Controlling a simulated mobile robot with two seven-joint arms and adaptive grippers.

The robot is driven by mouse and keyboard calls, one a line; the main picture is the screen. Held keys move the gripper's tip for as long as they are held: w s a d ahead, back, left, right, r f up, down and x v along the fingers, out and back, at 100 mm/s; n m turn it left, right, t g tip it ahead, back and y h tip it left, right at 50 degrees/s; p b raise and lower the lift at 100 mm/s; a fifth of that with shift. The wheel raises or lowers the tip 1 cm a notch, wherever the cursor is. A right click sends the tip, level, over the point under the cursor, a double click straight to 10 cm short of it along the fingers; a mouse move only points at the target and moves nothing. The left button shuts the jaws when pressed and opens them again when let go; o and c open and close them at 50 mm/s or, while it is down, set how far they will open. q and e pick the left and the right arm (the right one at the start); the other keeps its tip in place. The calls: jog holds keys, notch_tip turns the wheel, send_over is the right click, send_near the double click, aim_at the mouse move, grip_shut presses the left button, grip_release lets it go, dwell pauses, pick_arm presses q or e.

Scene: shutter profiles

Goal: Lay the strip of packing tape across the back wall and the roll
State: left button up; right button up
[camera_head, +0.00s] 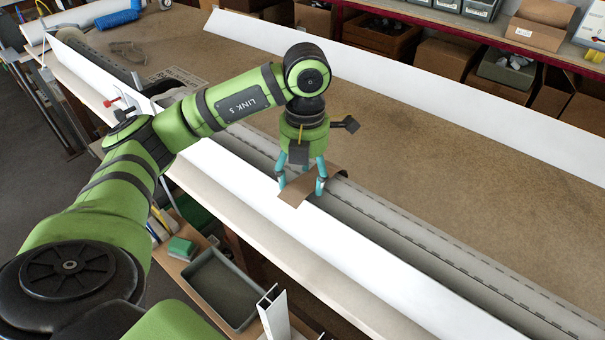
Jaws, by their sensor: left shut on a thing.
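The strip of packing tape (295,196) is brown and slightly curved. It lies over the top of the long white wall (378,258) nearest me and reaches towards the long grey roll (420,238) behind that wall. My left gripper (302,184), with teal fingers, points down at the strip and is shut on it. The fingers hide part of the strip, and I cannot tell whether its far end touches the roll. A second long white wall (430,82) stands at the far side of the table. My right gripper is not in view.
The brown tabletop (430,165) between the roll and the far white wall is mostly clear. A grey tray (222,290) and a green block (181,248) sit below the near edge. Shelves with cardboard boxes (540,24) stand behind. A red-handled tool (112,101) is at left.

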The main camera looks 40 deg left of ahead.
pick_arm(q)
jog(key=shift+o, duration=0.2)
jog(key=shift+s+d+f, duration=0.1)
jog(key=shift+s+f, duration=0.05)
jog(key=shift+f, duration=0.25)
jog(key=shift+f+b, duration=0.15)
jog(key=shift+b, duration=0.15)
jog(key=shift+c, duration=0.5)
jog(key=shift+s, duration=0.1)
jog(key=shift+c, duration=0.6)
jog(key=shift+s+f, duration=0.1)
jog(key=shift+f, duration=0.05)
